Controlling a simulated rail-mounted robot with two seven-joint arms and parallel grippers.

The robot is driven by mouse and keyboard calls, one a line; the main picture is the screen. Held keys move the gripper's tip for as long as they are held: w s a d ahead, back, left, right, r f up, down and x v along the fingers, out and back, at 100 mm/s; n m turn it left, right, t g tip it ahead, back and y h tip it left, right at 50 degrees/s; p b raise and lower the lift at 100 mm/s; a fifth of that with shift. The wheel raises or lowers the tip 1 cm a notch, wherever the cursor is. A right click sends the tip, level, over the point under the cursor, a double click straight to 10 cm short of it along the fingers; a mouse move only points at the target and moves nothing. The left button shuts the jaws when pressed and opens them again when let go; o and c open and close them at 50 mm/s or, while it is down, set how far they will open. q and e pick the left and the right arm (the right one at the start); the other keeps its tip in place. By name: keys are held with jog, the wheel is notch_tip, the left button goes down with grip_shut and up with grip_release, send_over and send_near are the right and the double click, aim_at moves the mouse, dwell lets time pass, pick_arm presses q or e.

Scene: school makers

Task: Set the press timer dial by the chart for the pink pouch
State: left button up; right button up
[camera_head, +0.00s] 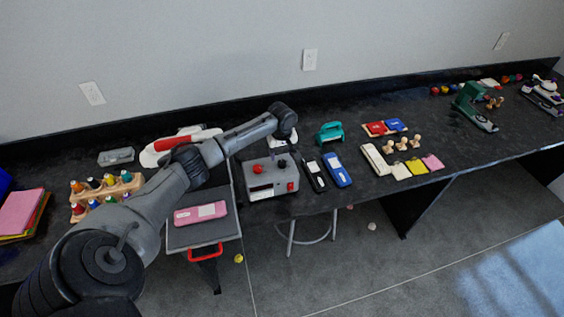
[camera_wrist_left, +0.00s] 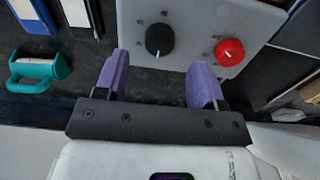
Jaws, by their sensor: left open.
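The grey control box (camera_head: 263,181) stands at the front of the bench, with a red dial (camera_head: 257,169), a black dial (camera_head: 282,163), a red switch (camera_head: 291,186) and a white front panel too small to read. A pink pouch (camera_head: 200,212) with a pale label lies on the dark tray (camera_head: 180,240) beside it. My left gripper (camera_head: 281,143) is behind and above the box. In the left wrist view, my open purple fingers (camera_wrist_left: 160,74) point toward the black dial (camera_wrist_left: 160,39), apart from it and empty. The red dial (camera_wrist_left: 229,52) is to its right. My right gripper is not shown.
The red-and-white press (camera_head: 160,150) is partly hidden by my left arm. A rack of coloured bottles (camera_head: 104,194) stands at left.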

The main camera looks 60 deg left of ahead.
aim_at(282, 162)
pick_arm(q)
jog(key=shift+f+b, duration=0.3)
jog(key=shift+f, duration=1.95)
jog(key=shift+c, duration=0.4)
